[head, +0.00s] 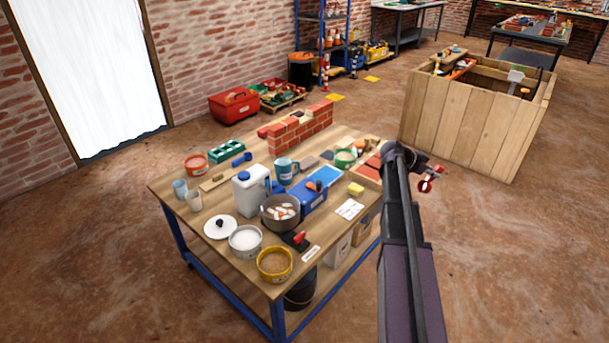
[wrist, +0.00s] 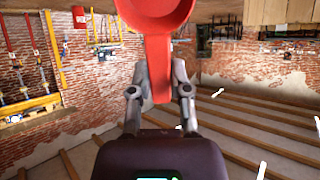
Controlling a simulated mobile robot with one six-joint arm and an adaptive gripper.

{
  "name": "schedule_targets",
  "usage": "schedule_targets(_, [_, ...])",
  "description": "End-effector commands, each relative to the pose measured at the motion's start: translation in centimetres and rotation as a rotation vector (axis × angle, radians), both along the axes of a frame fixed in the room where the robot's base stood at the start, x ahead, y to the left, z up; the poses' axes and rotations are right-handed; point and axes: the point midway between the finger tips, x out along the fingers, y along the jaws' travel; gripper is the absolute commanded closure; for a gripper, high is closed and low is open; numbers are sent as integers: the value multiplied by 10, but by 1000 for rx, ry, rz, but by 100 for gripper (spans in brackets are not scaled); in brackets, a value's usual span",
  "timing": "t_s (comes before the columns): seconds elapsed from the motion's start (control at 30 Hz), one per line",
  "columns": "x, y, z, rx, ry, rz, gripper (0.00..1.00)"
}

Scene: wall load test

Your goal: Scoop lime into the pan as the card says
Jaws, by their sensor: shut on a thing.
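My gripper (head: 432,172) is shut on a red scoop (head: 425,186), held in the air right of the workbench. In the wrist view the fingers (wrist: 159,78) grip the handle of the red scoop (wrist: 158,55); its bowl is cut off by the top edge. A tub of white powder, seemingly the lime (head: 245,240), stands at the bench's front left. A dark pan (head: 281,221) stands behind and right of it, with white and orange pieces inside. A white card (head: 349,209) lies near the right edge; its writing is too small to read.
A yellow tub of brown grains (head: 275,265) stands at the front corner. A white lid (head: 220,228), white canister (head: 250,192), blue jug (head: 286,171) and blue box (head: 308,197) crowd around the pan. A small brick wall (head: 300,130) stands behind. A wooden crate (head: 470,125) is back right.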

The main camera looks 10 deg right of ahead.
Motion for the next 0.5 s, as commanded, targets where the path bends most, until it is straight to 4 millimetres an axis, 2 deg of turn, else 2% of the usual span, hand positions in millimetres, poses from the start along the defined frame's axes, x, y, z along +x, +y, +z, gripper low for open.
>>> schedule_targets(0.17, [8, 13, -1, 32, -3, 4, 100])
schedule_targets(0.27, [18, 30, -3, 77, -8, 8, 100])
schedule_targets(0.37, [30, 53, -8, 145, -14, 10, 100])
schedule_targets(0.5, [50, 99, -16, 278, -26, 9, 100])
